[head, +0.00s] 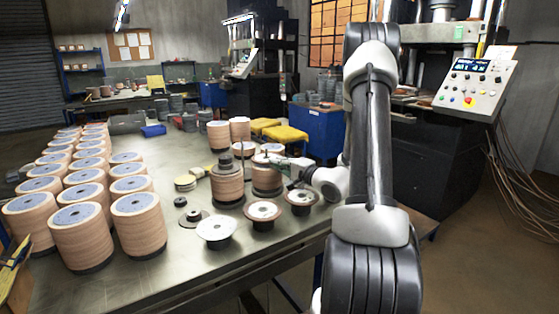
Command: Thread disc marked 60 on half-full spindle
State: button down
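My gripper (284,165) is small in the head view, at the end of my arm, beside the upper part of a tan disc stack (267,183). I cannot tell whether its fingers are open or touch anything. Another stack (227,184) with a dark cap on top stands just left of it. Three separate discs sit in front on dark supports: a pale one (216,228), one with a reddish-brown rim (263,211) and a similar one (300,198). No number is legible on any disc, and I cannot tell which stack is the half-full spindle.
Rows of tall tan stacks with grey tops (138,222) fill the left of the metal table (185,275). Small dark pieces (193,216) and yellowish discs (185,183) lie mid-table. More stacks (240,130) stand behind. A machine with a control panel (475,85) is at right.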

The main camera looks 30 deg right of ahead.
jog(key=shift+f, duration=0.25)
jog(key=c, duration=1.6)
grip_release()
jog(key=shift+s, duration=0.1)
jog(key=shift+o, duration=0.2)
jog(key=v, duration=1.2)
